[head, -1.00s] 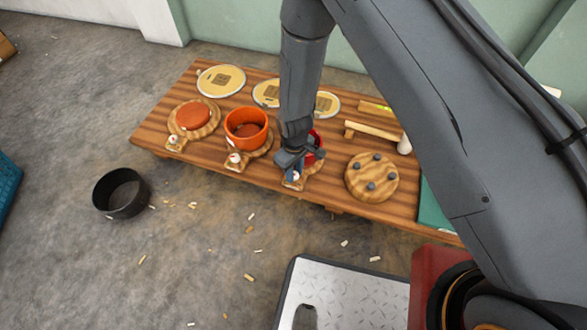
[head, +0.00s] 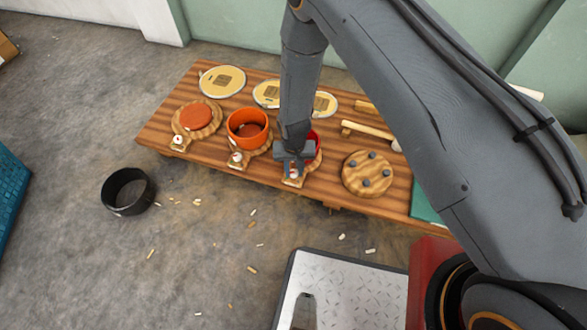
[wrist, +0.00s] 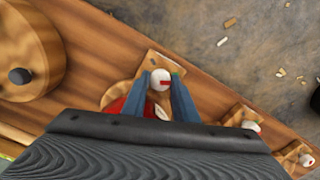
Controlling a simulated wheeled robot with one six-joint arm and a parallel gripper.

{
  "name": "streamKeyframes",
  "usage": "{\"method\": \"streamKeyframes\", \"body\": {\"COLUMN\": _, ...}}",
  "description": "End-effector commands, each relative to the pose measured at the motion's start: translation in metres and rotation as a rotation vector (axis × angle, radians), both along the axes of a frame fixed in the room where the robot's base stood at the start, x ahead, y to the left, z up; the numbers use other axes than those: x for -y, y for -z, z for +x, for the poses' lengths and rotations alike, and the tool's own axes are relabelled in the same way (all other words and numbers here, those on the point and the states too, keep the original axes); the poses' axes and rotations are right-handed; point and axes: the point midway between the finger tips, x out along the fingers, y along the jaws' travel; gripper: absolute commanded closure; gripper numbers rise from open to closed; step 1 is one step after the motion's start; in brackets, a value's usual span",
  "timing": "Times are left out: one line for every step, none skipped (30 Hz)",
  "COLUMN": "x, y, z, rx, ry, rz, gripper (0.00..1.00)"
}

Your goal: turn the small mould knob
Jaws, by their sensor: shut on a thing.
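The small mould knob (wrist: 159,80) is a white round knob with a red mark. It sits on a wooden tab at the front of a board holding a red mould (head: 315,142). My gripper (wrist: 159,84) has its two blue fingers on either side of the knob, shut on it. In the head view my gripper (head: 293,172) is over the table's front edge and hides much of the red mould and knob.
To the left stand an orange mould (head: 247,138) and a flat orange disc (head: 194,116), each with its own white knob. A pegged wooden disc (head: 352,181) and a mallet (head: 365,129) lie right.

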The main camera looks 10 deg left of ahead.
Motion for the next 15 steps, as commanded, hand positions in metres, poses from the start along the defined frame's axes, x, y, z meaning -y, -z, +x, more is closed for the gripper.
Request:
{"method": "streamKeyframes", "body": {"x": -0.0003, "y": -0.0007, "z": 0.0001, "rx": 0.000, "ry": 0.014, "rz": 0.000, "gripper": 0.96}}
{"method": "streamKeyframes", "body": {"x": -0.0003, "y": -0.0007, "z": 0.0001, "rx": 0.000, "ry": 0.021, "rz": 0.000, "gripper": 0.96}}
{"method": "streamKeyframes", "body": {"x": -0.0003, "y": -0.0006, "z": 0.0001, "rx": 0.000, "ry": 0.029, "rz": 0.000, "gripper": 0.96}}
{"method": "streamKeyframes", "body": {"x": -0.0002, "y": -0.0005, "z": 0.0002, "rx": 0.000, "ry": 0.034, "rz": 0.000, "gripper": 0.96}}
{"method": "streamKeyframes", "body": {"x": -0.0002, "y": -0.0005, "z": 0.0002, "rx": 0.000, "ry": 0.038, "rz": 0.000, "gripper": 0.96}}
{"method": "streamKeyframes", "body": {"x": -0.0002, "y": -0.0005, "z": 0.0002, "rx": 0.000, "ry": 0.043, "rz": 0.000, "gripper": 0.96}}
{"method": "streamKeyframes", "body": {"x": -0.0002, "y": -0.0004, "z": 0.0002, "rx": 0.000, "ry": 0.046, "rz": 0.000, "gripper": 0.96}}
{"method": "streamKeyframes", "body": {"x": -0.0002, "y": -0.0004, "z": 0.0003, "rx": 0.000, "ry": 0.048, "rz": 0.000, "gripper": 0.96}}
{"method": "streamKeyframes", "body": {"x": -0.0002, "y": -0.0003, "z": 0.0003, "rx": 0.001, "ry": 0.050, "rz": 0.000, "gripper": 0.96}}
{"method": "streamKeyframes", "body": {"x": -0.0002, "y": -0.0003, "z": 0.0003, "rx": 0.000, "ry": 0.051, "rz": 0.000, "gripper": 0.96}}
{"method": "streamKeyframes", "body": {"x": -0.0002, "y": -0.0003, "z": 0.0004, "rx": 0.001, "ry": 0.051, "rz": 0.000, "gripper": 0.96}}
{"method": "streamKeyframes", "body": {"x": -0.0002, "y": -0.0003, "z": 0.0004, "rx": 0.001, "ry": 0.052, "rz": 0.000, "gripper": 0.96}}
{"method": "streamKeyframes", "body": {"x": -0.0002, "y": -0.0003, "z": 0.0004, "rx": 0.001, "ry": 0.051, "rz": 0.000, "gripper": 0.96}}
{"method": "streamKeyframes", "body": {"x": -0.0002, "y": -0.0003, "z": 0.0004, "rx": 0.001, "ry": 0.051, "rz": 0.000, "gripper": 0.96}}
{"method": "streamKeyframes", "body": {"x": -0.0001, "y": -0.0003, "z": 0.0004, "rx": 0.001, "ry": 0.051, "rz": 0.000, "gripper": 0.96}}
